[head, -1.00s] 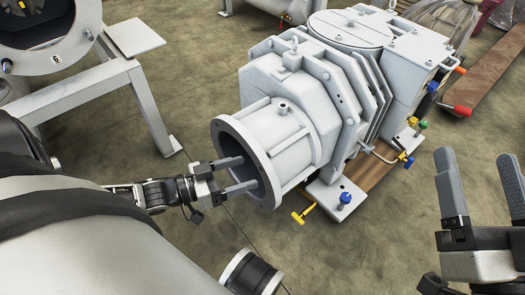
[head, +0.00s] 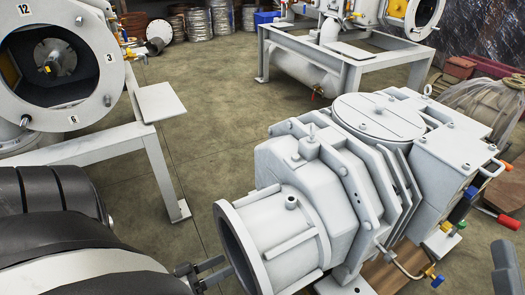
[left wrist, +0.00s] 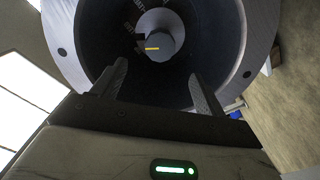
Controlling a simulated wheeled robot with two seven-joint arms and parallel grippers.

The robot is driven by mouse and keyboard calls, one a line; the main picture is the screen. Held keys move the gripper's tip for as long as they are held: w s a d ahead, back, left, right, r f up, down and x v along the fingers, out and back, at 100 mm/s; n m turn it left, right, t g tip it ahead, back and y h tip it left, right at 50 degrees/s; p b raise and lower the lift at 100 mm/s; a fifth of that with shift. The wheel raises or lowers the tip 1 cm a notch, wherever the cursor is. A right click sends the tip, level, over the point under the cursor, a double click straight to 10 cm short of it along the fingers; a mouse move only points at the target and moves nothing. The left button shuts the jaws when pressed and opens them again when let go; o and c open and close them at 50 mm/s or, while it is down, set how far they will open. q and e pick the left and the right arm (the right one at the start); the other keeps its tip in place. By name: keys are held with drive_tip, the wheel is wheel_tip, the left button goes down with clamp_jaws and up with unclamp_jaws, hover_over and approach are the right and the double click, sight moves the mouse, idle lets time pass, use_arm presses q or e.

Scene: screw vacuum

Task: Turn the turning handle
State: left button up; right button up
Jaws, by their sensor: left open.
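The white screw vacuum machine (head: 330,190) stands at the right of the head view, its open round flange (head: 240,250) facing lower left. My left gripper (head: 212,270) is at the flange's mouth; its fingertips are hidden by the rim or inside. In the left wrist view, the gripper (left wrist: 158,72) is open and empty, pointing into the dark cylinder. A round grey hub with a yellow mark (left wrist: 160,42), perhaps the turning handle, shows deeper inside, between and beyond the fingers. My right gripper (head: 475,260) is at the lower right edge, fingers apart, away from the machine.
A second machine with an open numbered ring (head: 110,75) stands at the left on a grey frame (head: 160,165). Another grey frame (head: 350,70) stands behind. Floor between the machines is free.

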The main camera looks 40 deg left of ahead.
use_arm(q)
drive_tip(key=shift+b+x, duration=1.25)
drive_tip(key=shift+x, duration=4.75)
use_arm(e)
drive_tip(key=r+n+y, duration=0.1)
drive_tip(key=n, duration=0.1)
drive_tip(key=s+r+n+y, duration=0.1)
drive_tip(key=r+n+y, duration=0.2)
drive_tip(key=n+y, duration=0.1)
drive_tip(key=shift+s+a+r+t, duration=0.1)
drive_tip(key=shift+s+r+t, duration=0.2)
drive_tip(key=shift+s, duration=0.1)
use_arm(q)
drive_tip(key=c, duration=1)
